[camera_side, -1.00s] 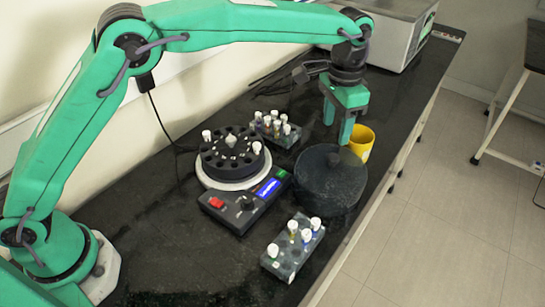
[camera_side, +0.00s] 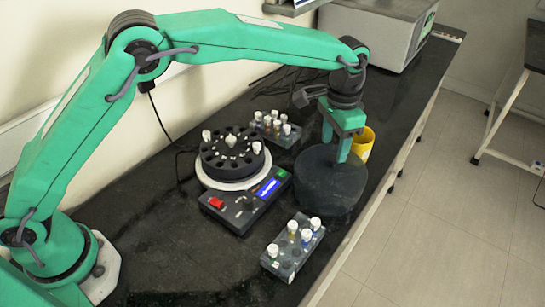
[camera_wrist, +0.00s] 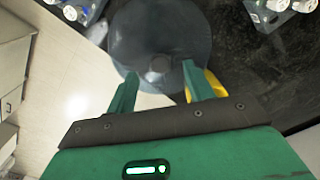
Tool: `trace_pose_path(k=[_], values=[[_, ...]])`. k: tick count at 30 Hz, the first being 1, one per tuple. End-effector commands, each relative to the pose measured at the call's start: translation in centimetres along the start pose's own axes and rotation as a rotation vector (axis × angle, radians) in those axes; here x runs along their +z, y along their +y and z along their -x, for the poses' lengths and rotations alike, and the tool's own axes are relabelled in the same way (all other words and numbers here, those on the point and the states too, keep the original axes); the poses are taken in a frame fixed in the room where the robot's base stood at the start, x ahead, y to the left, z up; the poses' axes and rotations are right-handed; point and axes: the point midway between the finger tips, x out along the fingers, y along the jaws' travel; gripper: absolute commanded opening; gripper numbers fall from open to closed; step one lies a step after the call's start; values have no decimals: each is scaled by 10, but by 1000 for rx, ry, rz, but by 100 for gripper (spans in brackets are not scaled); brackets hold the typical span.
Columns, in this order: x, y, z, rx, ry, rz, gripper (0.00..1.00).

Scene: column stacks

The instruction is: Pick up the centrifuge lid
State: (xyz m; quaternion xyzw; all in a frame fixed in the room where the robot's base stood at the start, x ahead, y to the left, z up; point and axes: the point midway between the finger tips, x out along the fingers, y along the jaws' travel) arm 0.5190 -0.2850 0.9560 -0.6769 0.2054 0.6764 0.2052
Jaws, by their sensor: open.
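The centrifuge lid (camera_side: 325,187) is a dark grey round cover with a small knob, lying on the black bench right of the centrifuge. The lid also shows in the wrist view (camera_wrist: 150,30), with its knob (camera_wrist: 158,70) ahead of the fingers and roughly between them. My gripper (camera_side: 336,150) is low over the lid, at the knob; its near finger hides the knob in the side view. In the wrist view my gripper (camera_wrist: 158,76) is open, with the two green fingers apart and nothing held. The centrifuge (camera_side: 231,160) is uncovered, with a few white-capped tubes in its dark rotor.
A rack of tubes (camera_side: 285,262) stands in front of the lid and another rack (camera_side: 276,128) behind the centrifuge. A yellow cup (camera_side: 363,143) stands close behind the lid. The bench's right edge is near the lid. The front left bench is clear.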

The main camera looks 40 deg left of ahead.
Motion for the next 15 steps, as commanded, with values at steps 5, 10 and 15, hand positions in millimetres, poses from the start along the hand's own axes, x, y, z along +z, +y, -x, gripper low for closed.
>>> trace_pose_path(k=[5,10,15], values=[[0,1,-21,0,-2,0,52],[0,1,-29,0,-1,0,52],[0,0,-29,0,-1,0,52]])
